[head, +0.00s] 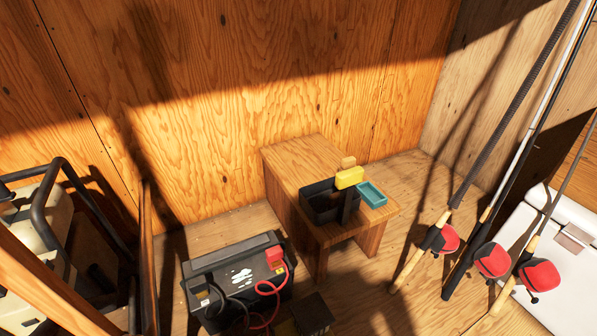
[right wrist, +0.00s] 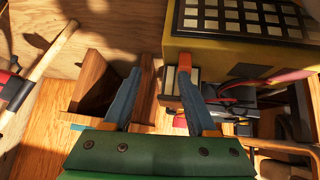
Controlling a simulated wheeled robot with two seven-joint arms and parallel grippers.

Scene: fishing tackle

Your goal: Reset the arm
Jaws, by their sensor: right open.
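My right gripper (right wrist: 160,78) shows in the right wrist view, with a green body and two blue-grey fingers. Its fingers stand apart and I see nothing held between them. Wooden furniture parts (right wrist: 145,85) lie beyond and beside the fingers. Neither gripper shows in the head view, and my left gripper is out of sight.
In the head view, a wooden bench (head: 300,160) holds a black bin (head: 318,207), a yellow block (head: 349,177) and a teal tray (head: 372,195). A battery with cables (head: 232,272) stands at its left front. Rods with red reels (head: 492,260) lean beside a white cooler (head: 570,290).

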